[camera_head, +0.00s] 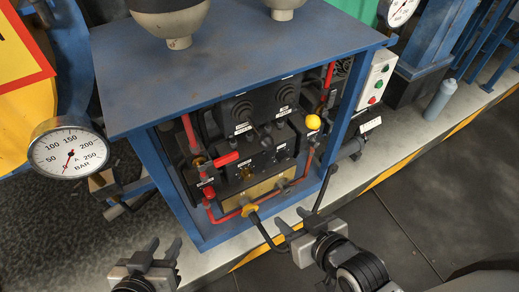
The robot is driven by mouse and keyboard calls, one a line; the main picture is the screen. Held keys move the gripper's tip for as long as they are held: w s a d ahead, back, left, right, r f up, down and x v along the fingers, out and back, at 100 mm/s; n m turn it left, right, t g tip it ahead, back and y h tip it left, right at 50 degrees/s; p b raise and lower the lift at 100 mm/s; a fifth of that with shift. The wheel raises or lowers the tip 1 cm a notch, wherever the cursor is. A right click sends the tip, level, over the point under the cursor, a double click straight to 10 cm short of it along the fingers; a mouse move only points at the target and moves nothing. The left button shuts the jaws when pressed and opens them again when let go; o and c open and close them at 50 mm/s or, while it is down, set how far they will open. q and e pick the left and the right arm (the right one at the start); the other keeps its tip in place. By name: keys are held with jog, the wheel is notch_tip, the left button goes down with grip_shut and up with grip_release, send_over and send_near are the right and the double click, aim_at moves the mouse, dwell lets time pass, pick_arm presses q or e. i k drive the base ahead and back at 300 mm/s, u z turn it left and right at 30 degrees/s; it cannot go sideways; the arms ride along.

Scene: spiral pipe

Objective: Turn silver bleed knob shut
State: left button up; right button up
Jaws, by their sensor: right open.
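I cannot clearly pick out a silver bleed knob in the head view; the fittings inside the blue cabinet are small and dark. The cabinet holds a black control panel (262,158) with labels, a red-handled lever (226,160) and a yellow ball knob (313,122). A yellow fitting (249,210) sits low at the cabinet's front, with a dark bent rod or hose below it. My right gripper (292,223) is open and empty, in front of the cabinet's lower right corner. My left gripper (162,249) is open and empty, below the cabinet's lower left corner.
The blue cabinet's top (250,50) overhangs the panel, and its front posts frame the opening. A pressure gauge (69,149) stands at the left. A box with green and red buttons (376,80) is on the right side. The floor at right (430,190) is clear.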

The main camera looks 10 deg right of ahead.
aim_at(313, 142)
jog(key=u, duration=1.2)
jog(key=k, duration=1.05)
jog(key=z, duration=1.2)
jog(key=i, duration=1)
